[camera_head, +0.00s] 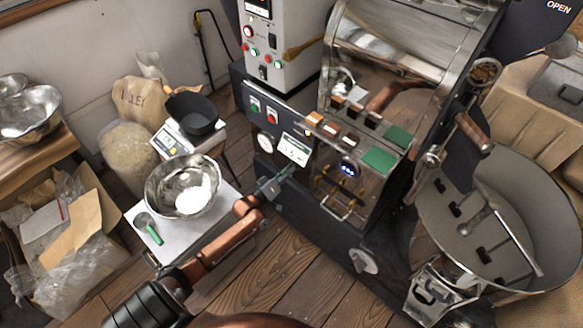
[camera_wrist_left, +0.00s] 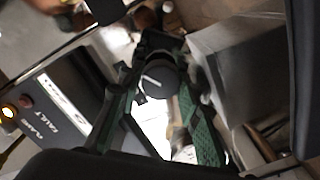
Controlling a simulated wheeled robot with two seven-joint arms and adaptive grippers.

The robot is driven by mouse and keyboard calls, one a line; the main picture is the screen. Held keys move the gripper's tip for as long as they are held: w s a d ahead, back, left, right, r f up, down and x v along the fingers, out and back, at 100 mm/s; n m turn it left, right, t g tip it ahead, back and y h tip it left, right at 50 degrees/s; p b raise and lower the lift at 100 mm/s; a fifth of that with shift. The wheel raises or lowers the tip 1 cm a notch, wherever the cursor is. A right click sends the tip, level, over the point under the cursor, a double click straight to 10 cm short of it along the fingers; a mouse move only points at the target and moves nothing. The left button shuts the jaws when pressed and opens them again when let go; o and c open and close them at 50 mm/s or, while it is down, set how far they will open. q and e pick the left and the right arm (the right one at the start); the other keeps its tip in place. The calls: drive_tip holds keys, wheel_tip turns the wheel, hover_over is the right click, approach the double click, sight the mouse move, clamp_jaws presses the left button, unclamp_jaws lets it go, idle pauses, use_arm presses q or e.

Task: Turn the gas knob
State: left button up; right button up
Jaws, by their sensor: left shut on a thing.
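My left gripper (camera_head: 284,175) reaches in from the lower left to the dark front of the roaster (camera_head: 330,225), below a small white label. In the left wrist view its two green-padded fingers (camera_wrist_left: 155,84) close around a round dark knob with a white pointer line (camera_wrist_left: 151,79), the gas knob. The pointer line lies slanted across the knob face. In the head view the knob is hidden by the gripper. My right gripper is in neither view.
A steel bowl (camera_head: 165,197) and a green-handled scoop (camera_head: 152,236) are on a white-topped stand left of the gripper. A large round cooling tray (camera_head: 560,225) fills the right. Bare wooden floor shows at the bottom.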

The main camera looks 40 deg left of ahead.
use_arm(q)
drive_tip(key=shift+n, duration=0.5)
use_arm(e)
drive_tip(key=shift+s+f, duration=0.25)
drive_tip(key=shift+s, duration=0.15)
use_arm(q)
drive_tip(key=o, duration=1.2)
drive_tip(key=shift+c, duration=0.2)
drive_tip(key=shift+s, duration=0.1)
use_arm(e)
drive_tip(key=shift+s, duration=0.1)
use_arm(q)
drive_tip(key=s+a, duration=0.1)
drive_tip(key=s, duration=1)
drive_tip(key=shift+s, duration=0.35)
